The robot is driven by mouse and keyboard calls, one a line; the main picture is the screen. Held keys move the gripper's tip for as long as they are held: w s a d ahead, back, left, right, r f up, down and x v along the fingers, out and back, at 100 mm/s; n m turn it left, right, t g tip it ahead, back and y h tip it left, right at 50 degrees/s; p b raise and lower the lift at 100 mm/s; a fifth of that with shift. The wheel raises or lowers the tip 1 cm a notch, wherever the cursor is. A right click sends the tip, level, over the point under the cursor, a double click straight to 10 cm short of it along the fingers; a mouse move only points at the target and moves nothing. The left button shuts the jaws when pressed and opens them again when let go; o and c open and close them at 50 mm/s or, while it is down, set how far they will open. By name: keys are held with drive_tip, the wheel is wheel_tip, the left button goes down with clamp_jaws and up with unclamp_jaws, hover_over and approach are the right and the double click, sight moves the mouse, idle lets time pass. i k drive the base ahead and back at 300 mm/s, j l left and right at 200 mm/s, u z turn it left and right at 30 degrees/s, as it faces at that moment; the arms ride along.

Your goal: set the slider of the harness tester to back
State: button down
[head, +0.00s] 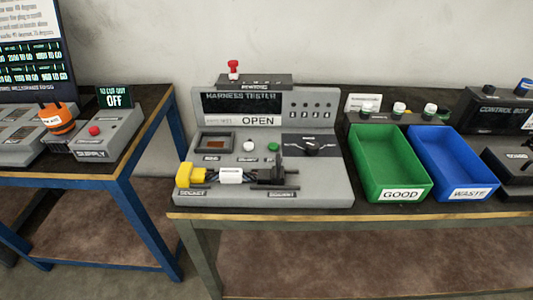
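The harness tester (335,190) is a grey console on the middle table, with a dark upright panel and a sign reading OPEN (258,121). A red-topped knob (233,68) stands near the left end of a dark strip box (256,81) on its top; it looks like the slider, but the strip's labels are too small to read. A yellow plug (190,175) and a white-tagged harness (231,176) lie along the front. My gripper is not in view.
A green GOOD bin (429,177) and a blue WASTE bin (480,182) stand right of the tester. A control box (499,110) is at far right. The blue-framed table at left holds a supply box (103,135) and an orange part (57,119). A gap separates the tables.

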sight(278, 171)
drive_tip(key=i, duration=0.6)
drive_tip(key=u, duration=1.6)
